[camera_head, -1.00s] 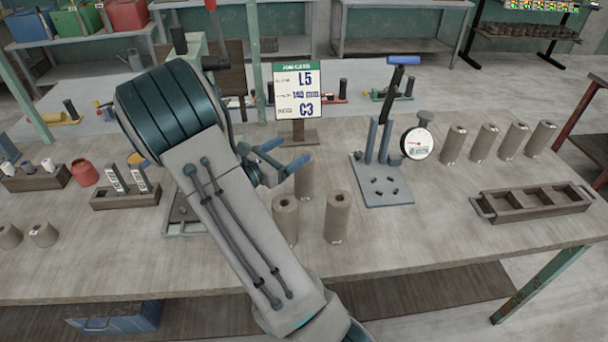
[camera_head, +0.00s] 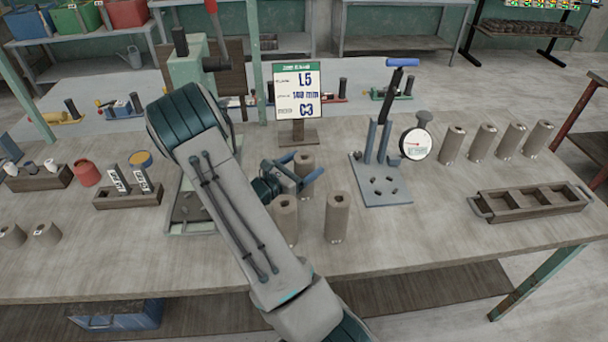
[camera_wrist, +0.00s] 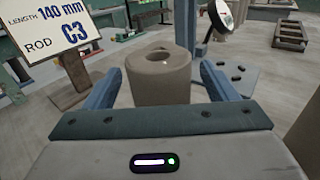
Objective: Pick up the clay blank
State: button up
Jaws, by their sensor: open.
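A grey-brown clay blank (camera_head: 304,168), a cylinder with a hole in its top, stands upright on the workbench in front of the job card. In the wrist view the blank (camera_wrist: 158,77) stands between the two blue fingers of my gripper (camera_wrist: 155,85). In the head view my gripper (camera_head: 303,172) is open, with one finger on each side of the blank. I cannot tell whether either finger touches it. Two similar blanks stand nearer the front, one (camera_head: 286,218) partly behind my arm and the other (camera_head: 338,216) in full view.
The job card (camera_head: 298,92) stands just behind the blank, reading L5, 140 mm and C3. A blue-grey fixture plate (camera_head: 382,192) with a dial gauge (camera_head: 416,143) is to the right. Several blanks and a wooden tray (camera_head: 535,204) stand farther right.

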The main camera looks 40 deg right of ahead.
jog(key=shift+w+d, duration=0.1)
jog(key=shift+d, duration=1)
jog(key=c, duration=1.5)
jog(key=shift+r, duration=0.15)
